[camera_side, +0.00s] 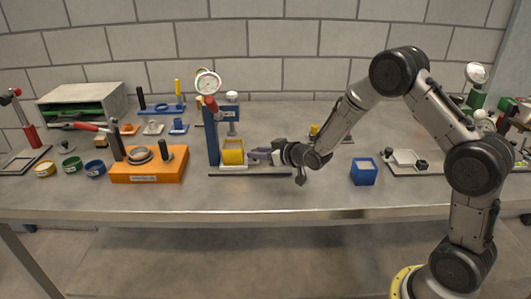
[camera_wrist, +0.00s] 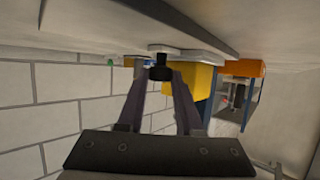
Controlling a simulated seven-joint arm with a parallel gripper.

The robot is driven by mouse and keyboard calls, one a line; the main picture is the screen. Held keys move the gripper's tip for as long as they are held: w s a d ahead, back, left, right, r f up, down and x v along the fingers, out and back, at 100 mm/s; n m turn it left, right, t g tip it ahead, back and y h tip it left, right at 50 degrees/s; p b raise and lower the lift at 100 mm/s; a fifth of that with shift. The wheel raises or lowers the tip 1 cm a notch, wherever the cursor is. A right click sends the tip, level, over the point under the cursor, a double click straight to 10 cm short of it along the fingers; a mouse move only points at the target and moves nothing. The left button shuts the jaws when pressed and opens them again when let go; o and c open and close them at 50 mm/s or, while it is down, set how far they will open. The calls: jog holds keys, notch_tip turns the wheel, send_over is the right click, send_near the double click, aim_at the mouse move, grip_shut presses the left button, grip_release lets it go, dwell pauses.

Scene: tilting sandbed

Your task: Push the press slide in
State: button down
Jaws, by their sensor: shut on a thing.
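The press (camera_side: 213,135) stands mid-table in the side view, with a blue upright column, a round dial on top and a red handle. A yellow block (camera_side: 233,152) sits on its white slide plate (camera_side: 234,167), low beside the column. The yellow block also shows in the wrist view (camera_wrist: 193,85), which looks upside down. My gripper (camera_side: 250,155) reaches in level from the right, its purple fingers close to the yellow block. In the wrist view its fingertips (camera_wrist: 161,82) are shut on a black knob (camera_wrist: 160,67) at the pale slide's end. The far side of the block is hidden.
An orange base (camera_side: 150,172) with a ring and black posts stands left of the press. A dark strip (camera_side: 250,175) lies along the table in front of the press. A blue box (camera_side: 363,172) stands to the right below my arm. The front table edge is clear.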

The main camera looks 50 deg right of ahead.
jog(key=shift+w+a, duration=0.15)
jog(key=shift+a, duration=0.1)
jog(key=c, duration=0.8)
grip_release()
jog(key=shift+c, duration=0.2)
jog(key=shift+d, duration=0.1)
jog(key=shift+s+r, duration=0.2)
jog(key=shift+s, duration=0.25)
jog(key=v, duration=1.3)
jog(key=shift+f, duration=0.1)
